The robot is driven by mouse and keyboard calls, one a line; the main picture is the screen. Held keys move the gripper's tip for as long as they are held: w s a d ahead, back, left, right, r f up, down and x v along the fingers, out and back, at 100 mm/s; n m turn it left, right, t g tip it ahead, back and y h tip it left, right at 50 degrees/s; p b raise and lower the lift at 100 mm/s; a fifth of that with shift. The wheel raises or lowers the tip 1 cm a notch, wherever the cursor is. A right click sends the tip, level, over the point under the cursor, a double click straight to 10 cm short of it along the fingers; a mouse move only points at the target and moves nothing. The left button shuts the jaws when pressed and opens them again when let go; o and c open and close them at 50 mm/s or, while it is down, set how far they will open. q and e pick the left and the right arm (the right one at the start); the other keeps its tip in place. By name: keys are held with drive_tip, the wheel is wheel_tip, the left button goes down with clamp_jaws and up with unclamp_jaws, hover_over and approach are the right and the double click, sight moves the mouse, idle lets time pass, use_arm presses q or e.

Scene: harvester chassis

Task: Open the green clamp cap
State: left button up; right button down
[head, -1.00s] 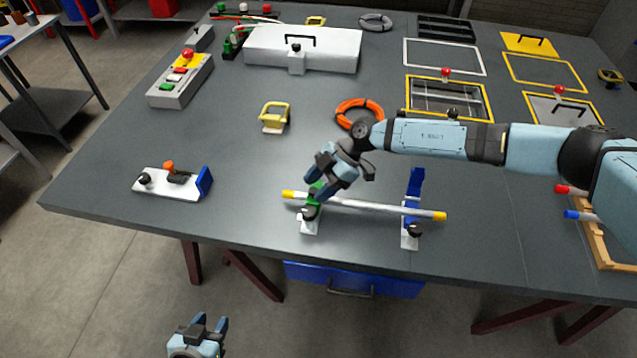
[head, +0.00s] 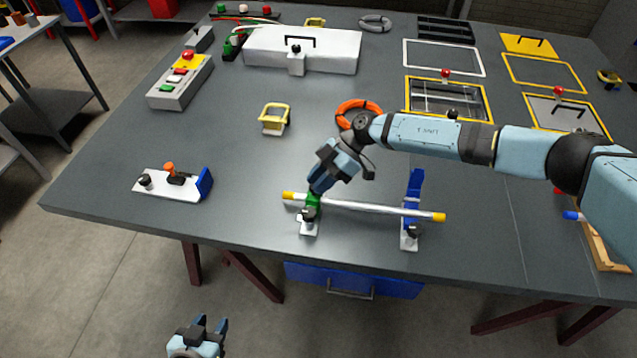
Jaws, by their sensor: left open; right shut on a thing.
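The green clamp cap (head: 313,200) sits on the left white clamp base (head: 309,229), at the left part of a silver rod (head: 366,208) with yellow ends. My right gripper (head: 315,191) is at the green cap from above and behind, with its jaws shut on it. The fingers and the rod hide part of the cap, so its exact angle is hard to tell. The blue clamp cap (head: 413,188) stands upright at the right clamp base (head: 409,240). My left gripper (head: 210,326) is open and empty, low in front of the table.
A white fixture (head: 170,185) with an orange knob and blue plate lies to the left. A yellow-framed part (head: 274,118) and an orange ring (head: 358,113) lie behind. My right arm spans the table's right side.

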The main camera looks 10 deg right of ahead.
drive_tip(key=shift+w+d+r+m+g+y+b, duration=0.1)
drive_tip(key=shift+w+m+g+y+b, duration=0.15)
drive_tip(key=shift+w+g, duration=0.15)
drive_tip(key=shift+w+d+r+m+g+y+b, duration=0.1)
drive_tip(key=shift+w+m+g+y, duration=0.2)
drive_tip(key=shift+g, duration=0.1)
drive_tip(key=shift+w+d+r+m+g+y+b, duration=0.15)
drive_tip(key=shift+w+m+g+y+b, duration=0.1)
drive_tip(key=shift+w+g+y+b, duration=0.15)
drive_tip(key=shift+w+d+r+m+g+y+b, duration=0.1)
drive_tip(key=shift+w+m+g+y+b, duration=0.15)
drive_tip(key=shift+g+b, duration=0.2)
drive_tip(key=shift+w, duration=0.1)
drive_tip(key=c, duration=0.9)
unclamp_jaws()
drive_tip(key=shift+c, duration=0.2)
drive_tip(key=shift+d, duration=0.1)
drive_tip(key=b+v, duration=0.3)
drive_tip(key=v, duration=1)
drive_tip(key=shift+w+d, duration=0.15)
drive_tip(key=shift+w, duration=0.2)
